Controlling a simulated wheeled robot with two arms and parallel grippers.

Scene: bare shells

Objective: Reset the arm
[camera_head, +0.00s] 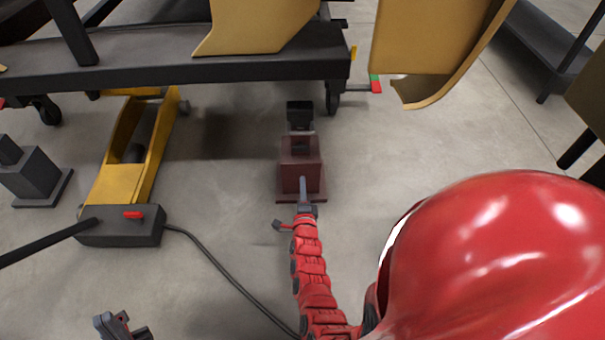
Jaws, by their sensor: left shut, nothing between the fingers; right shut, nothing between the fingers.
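My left gripper (122,322) shows at the bottom edge, left of the middle, dark grey with a bit of red. It is shut and empty, above the bare floor; its arm is out of view. My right gripper (303,187) is at the far end of a red, segmented arm that rises from the bottom middle. It is shut and empty. It overlaps the front of a maroon block-shaped stand (300,150) in the picture; whether it touches the stand, I cannot tell.
A dark wheeled rack (200,68) carries gold shells (258,22) across the top. A yellow floor jack (122,170), a dark box with a cable (120,230) and a grey stand (35,178) are at left. A large glossy red surface (490,270) blocks the lower right. Floor is clear at centre right.

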